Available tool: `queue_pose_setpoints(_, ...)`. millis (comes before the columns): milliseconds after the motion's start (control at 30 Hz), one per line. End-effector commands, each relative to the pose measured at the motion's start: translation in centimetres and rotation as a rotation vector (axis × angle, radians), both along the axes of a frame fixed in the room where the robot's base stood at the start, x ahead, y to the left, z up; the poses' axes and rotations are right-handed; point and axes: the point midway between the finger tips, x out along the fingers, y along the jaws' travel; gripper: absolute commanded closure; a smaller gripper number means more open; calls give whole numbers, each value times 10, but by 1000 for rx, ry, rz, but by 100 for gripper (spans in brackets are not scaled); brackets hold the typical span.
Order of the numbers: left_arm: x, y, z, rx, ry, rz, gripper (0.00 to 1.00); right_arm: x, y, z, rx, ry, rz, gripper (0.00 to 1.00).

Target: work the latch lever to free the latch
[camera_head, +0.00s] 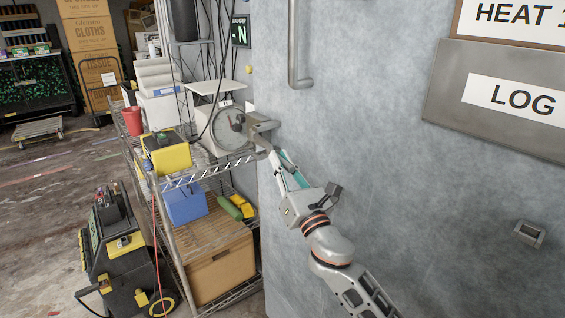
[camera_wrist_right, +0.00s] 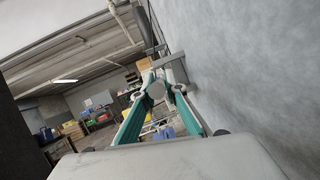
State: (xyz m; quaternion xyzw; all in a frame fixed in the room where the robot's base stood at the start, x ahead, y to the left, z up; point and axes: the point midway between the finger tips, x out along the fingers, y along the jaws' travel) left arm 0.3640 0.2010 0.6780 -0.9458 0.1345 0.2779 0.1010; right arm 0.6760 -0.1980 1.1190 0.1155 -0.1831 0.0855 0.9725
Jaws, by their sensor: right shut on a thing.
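The grey metal latch lever (camera_head: 262,134) sits at the left edge of the large grey freezer door (camera_head: 400,180). My right gripper (camera_head: 268,150) reaches up from the lower right along the door, with its fingertips at the lever's lower end. In the right wrist view, the teal fingers (camera_wrist_right: 163,88) close in on a light grey rounded piece (camera_wrist_right: 156,90), which looks like the end of the lever. The latch bracket (camera_wrist_right: 172,62) shows just behind it. Whether the latch is freed cannot be told. My left gripper is in neither view.
A vertical pull handle (camera_head: 293,50) is on the door above. A wire shelf (camera_head: 210,172) with a round dial scale (camera_head: 222,128), a yellow box (camera_head: 168,154) and a blue bin (camera_head: 184,203) stands close left of the door edge. A black-and-yellow machine (camera_head: 118,250) stands on the floor.

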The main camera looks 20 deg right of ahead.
Motion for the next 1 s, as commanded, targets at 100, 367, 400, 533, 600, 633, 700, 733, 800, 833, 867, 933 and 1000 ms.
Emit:
queue_pose_setpoints(100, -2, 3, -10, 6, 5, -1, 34, -1, 15, -3, 8, 1, -67, 100)
queue_pose_setpoints(367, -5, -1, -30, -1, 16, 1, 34, -1, 38, -4, 5, 2, -203, 100)
queue_pose_setpoints(400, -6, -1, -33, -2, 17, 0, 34, -1, 40, -3, 5, 2, -217, 100)
queue_pose_setpoints(533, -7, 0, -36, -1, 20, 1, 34, -1, 43, -1, 3, 2, -242, 100)
queue_pose_setpoints(600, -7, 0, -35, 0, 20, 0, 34, -2, 44, 0, 2, 1, -246, 100)
queue_pose_setpoints(633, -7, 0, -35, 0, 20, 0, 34, -2, 44, 0, 2, 1, -246, 100)
queue_pose_setpoints(700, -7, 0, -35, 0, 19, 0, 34, -2, 44, 0, 2, 1, -246, 100)
queue_pose_setpoints(733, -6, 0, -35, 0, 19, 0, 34, -2, 43, 0, 2, 1, -246, 100)
queue_pose_setpoints(800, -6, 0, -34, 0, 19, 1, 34, -2, 43, 1, 2, 0, -246, 100)
queue_pose_setpoints(833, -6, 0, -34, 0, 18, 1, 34, -2, 43, 1, 1, 0, -246, 100)
queue_pose_setpoints(867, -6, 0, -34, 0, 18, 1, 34, -2, 43, 1, 1, 0, -246, 86)
queue_pose_setpoints(933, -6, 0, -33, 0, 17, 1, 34, -2, 43, 1, 1, 0, -246, 71)
queue_pose_setpoints(1000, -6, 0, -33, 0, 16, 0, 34, -2, 43, 1, 1, 0, -246, 71)
